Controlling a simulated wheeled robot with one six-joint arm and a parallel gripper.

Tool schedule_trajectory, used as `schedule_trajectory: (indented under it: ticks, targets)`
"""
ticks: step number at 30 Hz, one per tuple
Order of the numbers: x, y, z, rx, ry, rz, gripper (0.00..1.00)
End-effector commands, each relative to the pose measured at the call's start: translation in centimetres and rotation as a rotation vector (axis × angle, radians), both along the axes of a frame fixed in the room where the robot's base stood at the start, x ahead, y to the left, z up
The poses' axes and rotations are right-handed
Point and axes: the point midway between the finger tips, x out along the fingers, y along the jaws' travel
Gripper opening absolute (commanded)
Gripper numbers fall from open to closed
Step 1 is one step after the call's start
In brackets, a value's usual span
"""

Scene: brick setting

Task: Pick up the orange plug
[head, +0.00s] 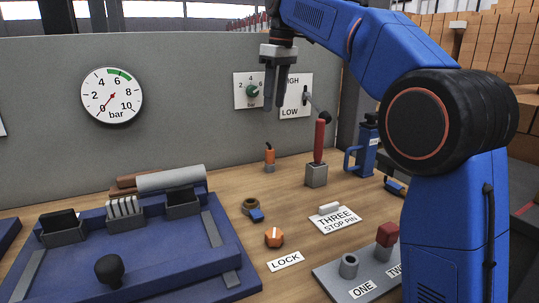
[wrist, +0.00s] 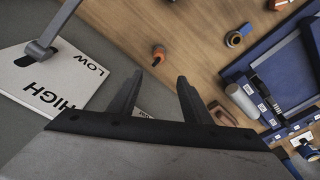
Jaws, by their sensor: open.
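The orange plug (head: 269,153) stands upright in a small grey base on the wooden table, near the back panel. In the wrist view the orange plug (wrist: 158,50) shows just beyond the fingertips, roughly in line with the gap between them. My gripper (head: 273,104) hangs fingers down, above the plug in the picture, in front of the panel. It is open and empty, apart from the plug. In the wrist view my gripper (wrist: 160,78) has its two fingers spread.
A red-handled lever (head: 319,143) in a grey block stands right of the plug. A lever switch (head: 308,96) sticks out from the panel. A blue tray (head: 150,259) lies left, with a grey roll (head: 171,178) behind. An orange knob (head: 274,237) sits in front.

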Motion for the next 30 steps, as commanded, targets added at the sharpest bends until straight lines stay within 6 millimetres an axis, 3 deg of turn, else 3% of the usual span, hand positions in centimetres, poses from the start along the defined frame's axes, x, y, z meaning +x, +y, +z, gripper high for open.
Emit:
schedule_trajectory:
  ticks: [5, 19, 30]
  targets:
    - [0.0, 0.2, -1.9, -0.001, 0.003, 0.0, 0.44]
    - [0.6, 0.9, -10.0, -0.001, 0.002, 0.0, 0.44]
    - [0.9, 1.1, -12.9, 0.0, 0.001, 0.0, 0.44]
